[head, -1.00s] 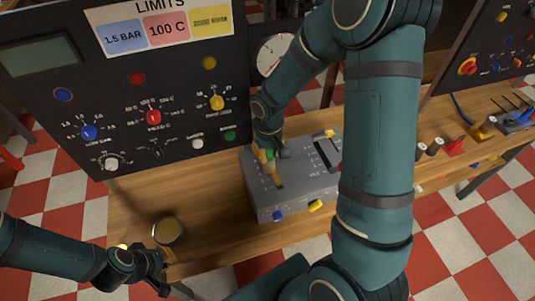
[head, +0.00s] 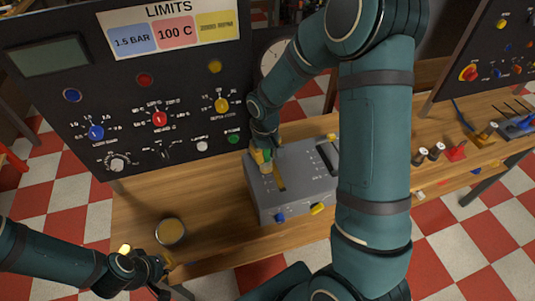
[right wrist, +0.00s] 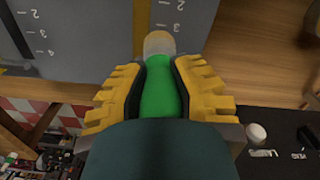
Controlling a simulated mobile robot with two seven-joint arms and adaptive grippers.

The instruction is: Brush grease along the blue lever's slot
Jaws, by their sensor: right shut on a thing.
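My right gripper (head: 262,156) is shut on a green-handled brush. In the right wrist view the green handle (right wrist: 163,90) sits between the gripper's yellow fingers (right wrist: 163,92), with the pale brush tip (right wrist: 158,44) beyond. The gripper is over the left part of the grey box (head: 300,200), at the far end of a slot (head: 280,178) with a yellowish look. I cannot tell whether the tip touches the box. A blue knob (head: 280,217) shows at the box's front, near that slot. My left gripper (head: 162,276) looks open and empty at the table's front edge.
A round tin of yellowish grease (head: 171,231) stands on the wooden table (head: 215,225), near my left gripper. A dark control panel (head: 50,115) rises behind. A second, dark slot (head: 325,157) is on the box. My right arm hides the box's right end.

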